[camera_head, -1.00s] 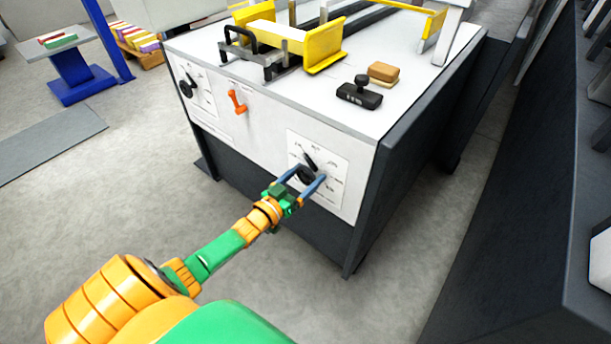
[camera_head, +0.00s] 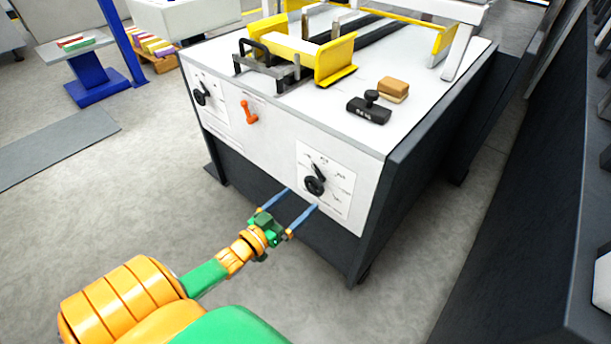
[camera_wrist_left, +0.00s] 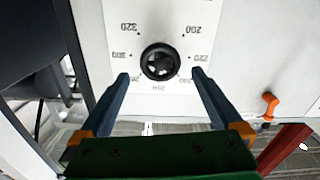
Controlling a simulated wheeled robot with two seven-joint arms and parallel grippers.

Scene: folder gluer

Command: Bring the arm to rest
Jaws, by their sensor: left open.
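My left gripper (camera_head: 302,198) is open and empty, in front of the machine's white front panel and a little below and left of the black dial. In the left wrist view its two blue fingers (camera_wrist_left: 160,82) stand apart, below and to either side of the dial in the picture. The black dial (camera_head: 315,186) sits on a white scale plate with printed numbers; it also shows in the left wrist view (camera_wrist_left: 160,62). The fingers appear clear of the dial. My right gripper is not in view.
The front panel also carries an orange lever (camera_head: 249,112) and another black knob (camera_head: 200,97). A black stamp (camera_head: 369,108) and a tan block (camera_head: 393,90) lie on the machine top near yellow guides (camera_head: 334,60).

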